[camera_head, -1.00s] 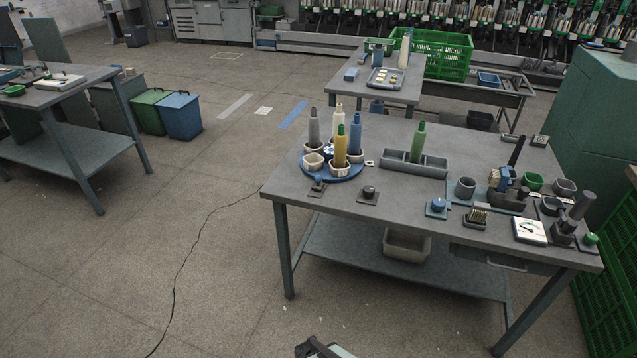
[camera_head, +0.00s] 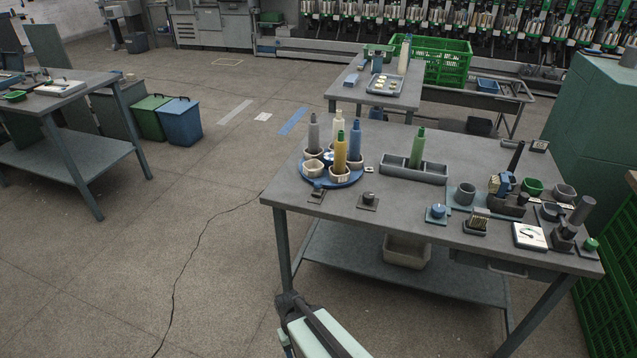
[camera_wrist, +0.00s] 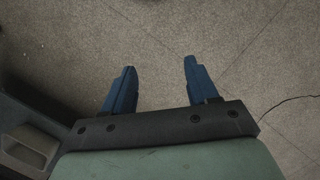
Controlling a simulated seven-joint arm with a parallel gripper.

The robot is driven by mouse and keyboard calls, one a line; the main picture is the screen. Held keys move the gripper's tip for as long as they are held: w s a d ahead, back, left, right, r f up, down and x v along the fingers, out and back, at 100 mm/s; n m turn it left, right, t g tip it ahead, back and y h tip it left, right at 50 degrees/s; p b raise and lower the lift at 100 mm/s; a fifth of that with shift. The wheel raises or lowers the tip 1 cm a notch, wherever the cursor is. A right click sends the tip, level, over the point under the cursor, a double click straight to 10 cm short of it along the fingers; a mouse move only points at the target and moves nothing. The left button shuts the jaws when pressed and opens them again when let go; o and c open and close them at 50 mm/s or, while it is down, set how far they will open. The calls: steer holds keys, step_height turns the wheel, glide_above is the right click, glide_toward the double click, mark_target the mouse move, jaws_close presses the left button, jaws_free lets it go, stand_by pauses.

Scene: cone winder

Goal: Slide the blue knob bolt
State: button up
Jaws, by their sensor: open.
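The blue knob (camera_head: 438,210) stands on a small blue base plate near the front edge of the main table, right of the middle. I take it to be the knob bolt; its slot or travel is too small to make out. In the wrist view my gripper (camera_wrist: 159,64) is open, with two blue fingers apart and only bare floor between them. In the head view my arm (camera_head: 318,335) shows at the bottom, in front of and below the table, well away from the knob. The fingertips are not clear there.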

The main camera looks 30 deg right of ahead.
steer(key=w+d+r+m+t, duration=0.2)
steer(key=w+r, duration=0.9)
steer(key=w, duration=0.3)
steer(key=m+t+y, duration=0.1)
steer(key=m+t, duration=0.2)
steer(key=m, duration=0.6)
glide_toward(318, 182)
steer(key=f, duration=0.3)
steer(key=w+f, duration=0.1)
steer(key=f, duration=0.5)
steer(key=shift+w+a+f, duration=0.3)
steer(key=shift+a, duration=0.1)
jaws_close()
